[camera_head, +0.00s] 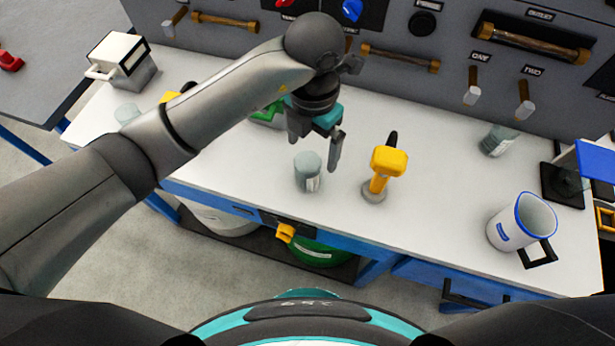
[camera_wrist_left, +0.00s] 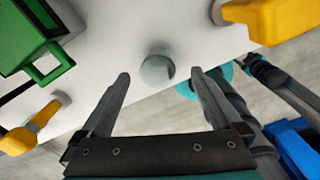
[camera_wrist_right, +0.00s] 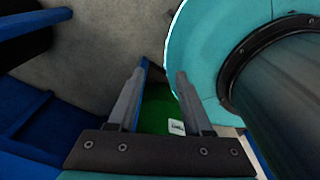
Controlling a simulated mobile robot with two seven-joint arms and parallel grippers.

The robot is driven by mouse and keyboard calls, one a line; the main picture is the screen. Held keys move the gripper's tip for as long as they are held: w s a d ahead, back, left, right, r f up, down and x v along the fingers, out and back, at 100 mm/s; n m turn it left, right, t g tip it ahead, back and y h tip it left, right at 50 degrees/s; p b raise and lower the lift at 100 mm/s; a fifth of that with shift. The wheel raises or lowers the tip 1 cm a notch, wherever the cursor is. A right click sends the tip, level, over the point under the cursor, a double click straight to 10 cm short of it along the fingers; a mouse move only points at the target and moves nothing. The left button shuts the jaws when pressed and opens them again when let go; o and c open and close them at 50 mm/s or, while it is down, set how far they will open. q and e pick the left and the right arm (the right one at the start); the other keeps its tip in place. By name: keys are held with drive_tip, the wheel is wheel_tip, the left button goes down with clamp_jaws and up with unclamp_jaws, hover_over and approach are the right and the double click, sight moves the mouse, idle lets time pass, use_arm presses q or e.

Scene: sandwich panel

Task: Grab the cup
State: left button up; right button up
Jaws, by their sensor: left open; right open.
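The cup, a white mug (camera_head: 520,222) with a blue rim and a dark handle, stands upright near the right end of the white bench. My left gripper (camera_head: 316,150) is open and empty, pointing down above the middle of the bench, well left of the mug. A small grey-lidded jar (camera_head: 308,172) stands below it. In the left wrist view, the jar (camera_wrist_left: 157,70) shows between the spread fingertips (camera_wrist_left: 161,76), with no clear contact. My right gripper (camera_wrist_right: 163,72) is open and empty, low by my teal base. It is not in the head view, and the mug is in neither wrist view.
A yellow-handled tool (camera_head: 385,165) stands right of the jar. A green object (camera_head: 268,117) lies partly behind my left arm. Another grey jar (camera_head: 498,140) and a blue-and-black device (camera_head: 592,160) are farther right. The bench left of the mug (camera_head: 440,205) is clear.

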sight(308, 165)
use_arm(q)
drive_tip(key=f, duration=0.3)
drive_tip(key=a+f+b, duration=0.1)
drive_tip(key=f, duration=0.1)
drive_tip(key=shift+s+f, duration=0.2)
drive_tip(key=shift+f, duration=0.15)
drive_tip(key=shift+d+f, duration=0.1)
drive_tip(key=shift+f, duration=0.1)
drive_tip(key=c, duration=1.5)
clamp_jaws()
use_arm(e)
drive_tip(key=shift+w+d+f, duration=0.3)
drive_tip(key=shift+d+f, duration=0.1)
drive_tip(key=shift+f, duration=0.25)
